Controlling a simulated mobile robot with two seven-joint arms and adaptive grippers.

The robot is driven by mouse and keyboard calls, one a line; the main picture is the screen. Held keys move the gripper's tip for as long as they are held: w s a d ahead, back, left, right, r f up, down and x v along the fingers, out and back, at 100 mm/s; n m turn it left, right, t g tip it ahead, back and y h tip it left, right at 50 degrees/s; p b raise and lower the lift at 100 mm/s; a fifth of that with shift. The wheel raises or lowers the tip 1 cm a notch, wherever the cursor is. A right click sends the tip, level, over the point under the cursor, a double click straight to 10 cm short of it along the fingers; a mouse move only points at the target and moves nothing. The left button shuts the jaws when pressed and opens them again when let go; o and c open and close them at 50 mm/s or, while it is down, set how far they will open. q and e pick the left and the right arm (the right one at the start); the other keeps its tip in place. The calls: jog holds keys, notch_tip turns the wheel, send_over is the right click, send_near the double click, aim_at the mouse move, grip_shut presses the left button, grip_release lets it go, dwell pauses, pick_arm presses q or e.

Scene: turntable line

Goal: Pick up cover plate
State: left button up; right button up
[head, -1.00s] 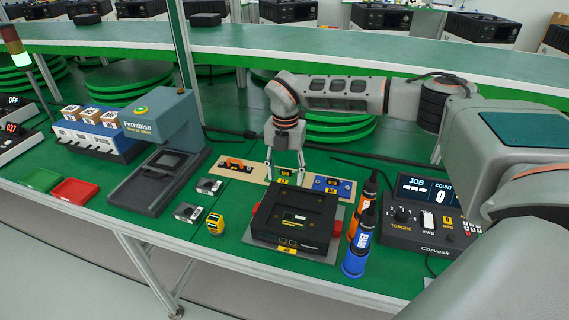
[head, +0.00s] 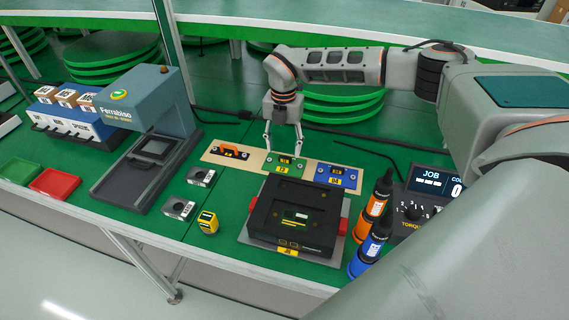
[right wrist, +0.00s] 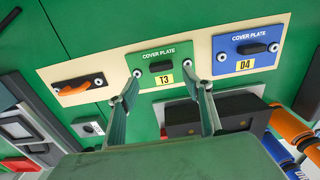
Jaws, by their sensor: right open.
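Cover plates lie in a row on a beige strip (head: 210,155). The green cover plate (head: 293,170), labelled T3, is in the middle; it also shows in the right wrist view (right wrist: 145,63). The blue cover plate (head: 337,177) lies right of it and shows in the right wrist view (right wrist: 243,60). My right gripper (head: 284,153) is open and empty, pointing down over the green plate. In the right wrist view its fingertips (right wrist: 163,77) are spread around the near part of that plate; contact cannot be told. My left gripper is not in view.
A black device (head: 265,220) with red side clamps sits in front of the plates. Orange (head: 368,218) and blue (head: 372,250) drivers stand right of it. A piece with an orange handle (head: 232,152) lies on the strip's left. A grey-blue press (head: 155,150) stands left.

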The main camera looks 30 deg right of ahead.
aim_at(285, 159)
notch_tip(285, 159, down, 4)
jog(key=shift+s+d+f, duration=0.1)
jog(key=c, duration=1.3)
jog(key=shift+o, duration=0.2)
jog(key=shift+r, duration=0.2)
